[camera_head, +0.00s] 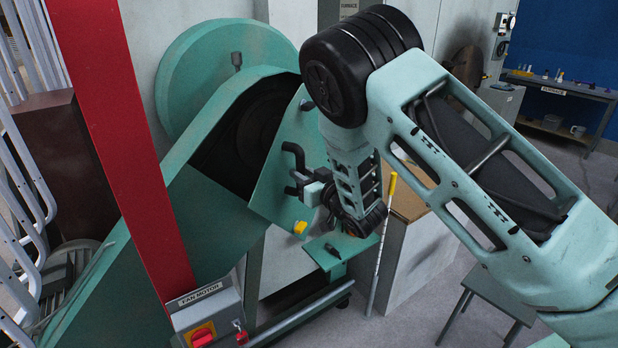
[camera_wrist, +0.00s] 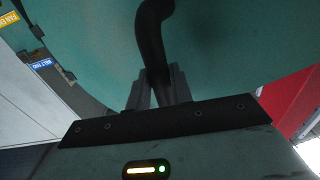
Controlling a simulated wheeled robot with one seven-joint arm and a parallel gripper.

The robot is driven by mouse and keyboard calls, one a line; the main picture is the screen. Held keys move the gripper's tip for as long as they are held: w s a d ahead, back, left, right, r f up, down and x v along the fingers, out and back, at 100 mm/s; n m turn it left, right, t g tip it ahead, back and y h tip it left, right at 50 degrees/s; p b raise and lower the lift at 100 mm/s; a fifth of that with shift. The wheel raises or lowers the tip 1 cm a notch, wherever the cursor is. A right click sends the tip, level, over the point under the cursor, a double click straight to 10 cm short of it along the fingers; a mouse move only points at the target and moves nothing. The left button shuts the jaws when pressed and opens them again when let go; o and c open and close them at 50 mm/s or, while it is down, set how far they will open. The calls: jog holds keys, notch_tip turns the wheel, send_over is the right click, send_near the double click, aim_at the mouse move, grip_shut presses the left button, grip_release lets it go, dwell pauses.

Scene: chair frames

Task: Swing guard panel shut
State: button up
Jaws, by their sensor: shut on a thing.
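The guard panel (camera_head: 274,178) is a flat green plate on the green machine housing (camera_head: 190,205). It stands ajar, and a dark opening (camera_head: 247,135) shows behind it. A black bent handle (camera_head: 293,152) sticks out from the panel's face. My gripper (camera_head: 299,189) is shut on the lower part of this handle. In the wrist view the handle (camera_wrist: 153,40) runs down between the two fingers of my gripper (camera_wrist: 160,88), with the panel's green face (camera_wrist: 225,50) filling the background. The panel's hinge cannot be made out.
A red upright post (camera_head: 120,140) stands at left, above a fan motor switch box (camera_head: 207,318). A yellow knob (camera_head: 300,227) sits at the panel's lower edge. A yellow-topped pole (camera_head: 382,240) and a wooden-topped cabinet (camera_head: 420,240) stand behind my arm.

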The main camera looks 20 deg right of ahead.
aim_at(283, 171)
jog(key=shift+w+a+b, duration=0.45)
jog(key=shift+w+a, duration=0.55)
jog(key=shift+a, duration=0.2)
jog(key=shift+w+a+b, duration=0.4)
jog(key=shift+w+a, duration=0.6)
jog(key=shift+a, duration=0.2)
jog(key=o, duration=1)
jog(key=shift+s, duration=0.1)
jog(key=shift+s+d+f, duration=0.1)
jog(key=shift+s+d, duration=0.05)
jog(key=shift+s, duration=0.1)
jog(key=b+v, duration=0.6)
jog(key=v, duration=1)
jog(key=shift+s+b, duration=0.35)
